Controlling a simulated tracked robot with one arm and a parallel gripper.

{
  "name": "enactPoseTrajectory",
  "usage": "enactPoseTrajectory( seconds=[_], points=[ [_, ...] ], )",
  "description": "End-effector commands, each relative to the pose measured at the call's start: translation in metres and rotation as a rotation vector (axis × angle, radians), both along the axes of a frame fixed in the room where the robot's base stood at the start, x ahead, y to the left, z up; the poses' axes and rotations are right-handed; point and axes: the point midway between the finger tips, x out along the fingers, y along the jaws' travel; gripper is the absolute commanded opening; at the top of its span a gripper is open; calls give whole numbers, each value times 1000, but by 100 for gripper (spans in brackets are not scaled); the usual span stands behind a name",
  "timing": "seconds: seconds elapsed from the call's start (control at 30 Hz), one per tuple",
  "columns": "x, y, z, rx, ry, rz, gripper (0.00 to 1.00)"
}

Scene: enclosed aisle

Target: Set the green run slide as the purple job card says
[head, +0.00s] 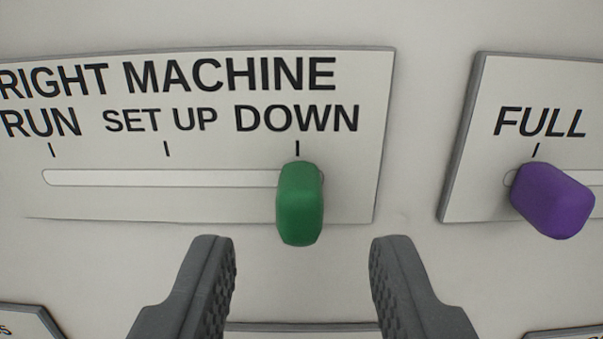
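The green run slide (299,205) is a knob on a white panel (350,190) lettered "RIGHT MACHINE". Its slot (150,178) has marks for RUN at the left, SET UP in the middle and DOWN at the right. The green knob stands at the DOWN mark, at the slot's right end. My gripper (303,265) is open and empty, with its two fingers below the knob in the picture, one to each side, apart from it. No purple job card shows in this view.
To the right, a purple knob (553,200) stands under the FULL mark on another panel (465,150). Edges of further plates show along the bottom, at the left corner (25,322), the middle and the right corner. Bare wall lies between the two upper panels.

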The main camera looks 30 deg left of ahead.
Motion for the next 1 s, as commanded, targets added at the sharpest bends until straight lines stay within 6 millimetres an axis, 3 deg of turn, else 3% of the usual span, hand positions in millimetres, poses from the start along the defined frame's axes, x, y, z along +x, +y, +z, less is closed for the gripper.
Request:
enactPoseTrajectory(
  seconds=[0.4,0.87,1.0],
  points=[
    [28,18,0,1,1,-1,38],
    [33,20,1,0,-1,-2,38],
    [33,20,1,1,-1,-2,2]
  ],
)
